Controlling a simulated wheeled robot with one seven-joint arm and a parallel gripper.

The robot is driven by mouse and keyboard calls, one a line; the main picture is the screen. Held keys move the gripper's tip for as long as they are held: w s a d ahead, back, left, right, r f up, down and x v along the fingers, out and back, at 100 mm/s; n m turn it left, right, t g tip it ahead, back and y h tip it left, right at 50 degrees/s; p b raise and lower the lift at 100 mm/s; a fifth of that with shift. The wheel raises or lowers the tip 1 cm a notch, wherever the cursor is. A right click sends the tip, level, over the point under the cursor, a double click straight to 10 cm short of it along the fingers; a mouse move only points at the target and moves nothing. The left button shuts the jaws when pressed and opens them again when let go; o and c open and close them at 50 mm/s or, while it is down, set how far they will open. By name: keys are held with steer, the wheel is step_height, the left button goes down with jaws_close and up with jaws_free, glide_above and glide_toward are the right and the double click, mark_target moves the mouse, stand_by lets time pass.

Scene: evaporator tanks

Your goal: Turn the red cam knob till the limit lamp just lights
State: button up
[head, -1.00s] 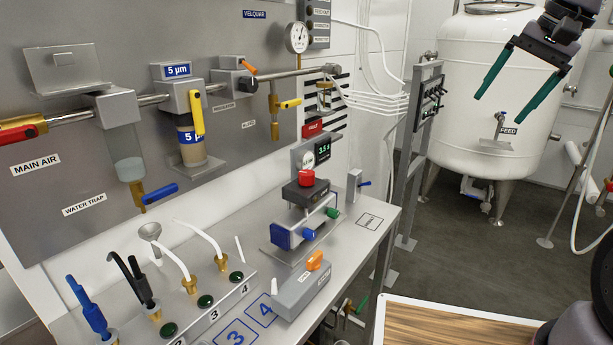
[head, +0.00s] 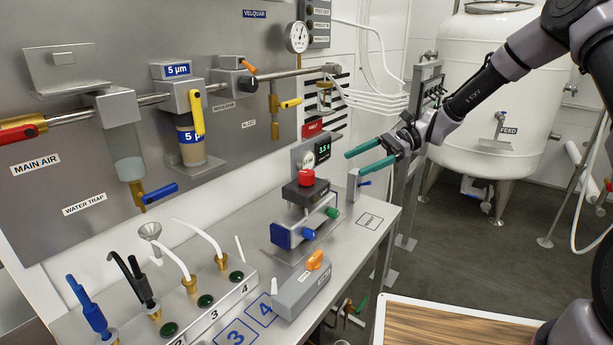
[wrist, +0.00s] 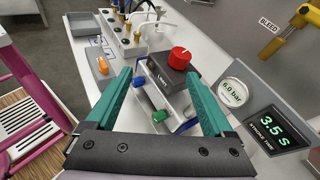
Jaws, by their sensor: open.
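The red cam knob (head: 306,177) sits on top of a dark block on the small bench fixture. In the wrist view the red knob (wrist: 180,58) shows a white mark on its top and lies beyond and between my fingers. My gripper (head: 348,163) is open and empty, to the right of the knob and a little above it, with its green fingers pointing left. The fingers also frame the fixture in the wrist view (wrist: 162,88). Nothing touches the knob. I cannot pick out a limit lamp with certainty.
A display reading 3.5 s (wrist: 276,127) and a 6.0 bar gauge (wrist: 232,92) stand beside the fixture. Blue (head: 308,234) and green (head: 332,213) knobs sit low on it. A grey box with an orange switch (head: 314,260) lies in front. Filters and valves line the wall panel.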

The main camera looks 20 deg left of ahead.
mark_target(306, 172)
steer(key=w+a+f+m+g+y, duration=0.1)
steer(key=w+a+f+m+y, duration=0.15)
steer(key=a+f+y, duration=0.2)
steer(key=shift+h, duration=0.35)
steer(key=x, duration=1.1)
steer(key=shift+s+d, duration=0.15)
steer(key=shift+s, duration=0.15)
steer(key=shift+c, duration=0.3)
